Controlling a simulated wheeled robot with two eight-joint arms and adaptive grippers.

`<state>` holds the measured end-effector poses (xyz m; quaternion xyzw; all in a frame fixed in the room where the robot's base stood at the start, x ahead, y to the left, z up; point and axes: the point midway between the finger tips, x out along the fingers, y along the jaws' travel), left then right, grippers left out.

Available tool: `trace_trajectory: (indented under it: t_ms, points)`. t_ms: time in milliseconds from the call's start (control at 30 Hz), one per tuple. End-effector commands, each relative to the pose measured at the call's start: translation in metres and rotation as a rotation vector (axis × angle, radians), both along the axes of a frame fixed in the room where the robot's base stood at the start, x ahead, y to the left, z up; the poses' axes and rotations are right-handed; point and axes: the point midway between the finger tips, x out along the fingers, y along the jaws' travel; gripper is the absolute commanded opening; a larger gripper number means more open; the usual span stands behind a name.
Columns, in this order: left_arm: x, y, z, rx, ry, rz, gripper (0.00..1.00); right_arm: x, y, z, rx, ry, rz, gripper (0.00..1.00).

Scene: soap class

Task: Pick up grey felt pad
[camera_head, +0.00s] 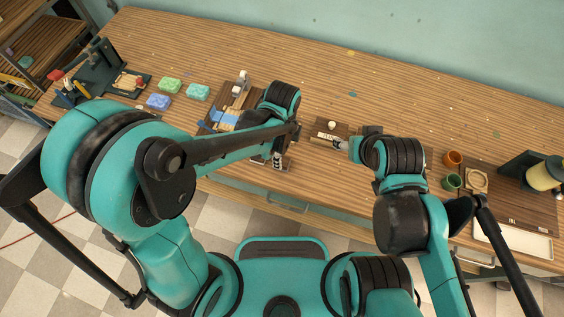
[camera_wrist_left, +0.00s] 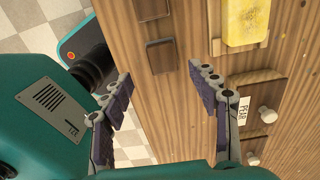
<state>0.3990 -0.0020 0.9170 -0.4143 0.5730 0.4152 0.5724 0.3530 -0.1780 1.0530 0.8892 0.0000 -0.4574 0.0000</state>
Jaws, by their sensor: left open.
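In the left wrist view, a small dark grey-brown block or pad (camera_wrist_left: 160,56) lies on the wooden surface ahead of my left gripper. A second dark piece (camera_wrist_left: 152,9) lies just beyond it. I cannot tell for sure which of them is the grey felt pad. My left gripper (camera_wrist_left: 161,95) is open, with nothing visible between its fingers, and it is on the near side of the closer dark piece. In the head view my left gripper (camera_head: 277,160) is over the table's front edge. My right gripper (camera_head: 340,144) is partly hidden by its own wrist; its jaws are unclear.
A yellow bar (camera_wrist_left: 247,20) and a PEAR label (camera_wrist_left: 243,112) by white knobs lie right of my left gripper. Green soap (camera_head: 171,85) and blue soap (camera_head: 158,102) sit at left. An orange cup (camera_head: 453,158) stands at right. The table's back middle is mostly clear.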

Motion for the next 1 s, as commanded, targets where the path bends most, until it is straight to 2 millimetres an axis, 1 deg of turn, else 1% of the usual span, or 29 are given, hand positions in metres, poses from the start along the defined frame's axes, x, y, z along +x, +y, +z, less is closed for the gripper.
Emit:
trace_trajectory:
  t_ms: [167, 300, 367, 433, 600, 633, 667, 700, 767, 800, 833, 1000]
  points:
    - [0.003, 0.000, -0.021, 0.000, -0.001, 0.002, 0.60, 0.000, 0.000, -0.012, 0.000, 0.000, 0.000, 0.59]
    - [0.005, 0.000, -0.044, 0.000, -0.001, 0.002, 0.60, 0.000, 0.000, -0.023, 0.000, 0.000, 0.000, 0.59]
    - [0.005, 0.001, -0.050, 0.000, -0.001, 0.002, 0.60, 0.000, 0.000, -0.025, 0.000, 0.000, 0.000, 0.59]
    - [0.005, 0.001, -0.053, -0.001, -0.002, 0.003, 0.60, 0.000, 0.000, -0.026, 0.000, 0.000, 0.000, 0.59]
    - [0.005, 0.001, -0.052, 0.000, -0.001, 0.003, 0.60, 0.000, 0.000, -0.024, 0.000, 0.000, 0.000, 0.59]
    - [0.005, 0.001, -0.052, 0.000, -0.001, 0.003, 0.55, 0.000, 0.000, -0.024, 0.000, 0.000, 0.000, 0.59]
    - [0.005, 0.001, -0.052, -0.001, -0.002, 0.003, 0.47, 0.000, 0.000, -0.024, 0.000, 0.000, 0.000, 0.59]
    - [0.005, 0.001, -0.052, -0.001, -0.002, 0.003, 0.37, 0.000, 0.000, -0.024, 0.000, 0.000, 0.000, 0.59]
    - [0.005, 0.001, -0.052, 0.000, -0.001, 0.003, 0.21, 0.000, 0.000, -0.024, 0.000, 0.000, 0.000, 0.59]
    - [0.005, 0.001, -0.052, -0.001, -0.002, 0.003, 0.10, 0.000, 0.000, -0.024, 0.000, 0.000, 0.000, 0.59]
    - [0.005, 0.001, -0.052, -0.001, -0.002, 0.003, 0.07, 0.000, 0.000, -0.024, 0.000, 0.000, 0.000, 0.59]
    - [0.005, 0.001, -0.051, -0.001, -0.002, 0.003, 0.07, 0.000, 0.000, -0.024, 0.000, 0.000, 0.000, 0.59]
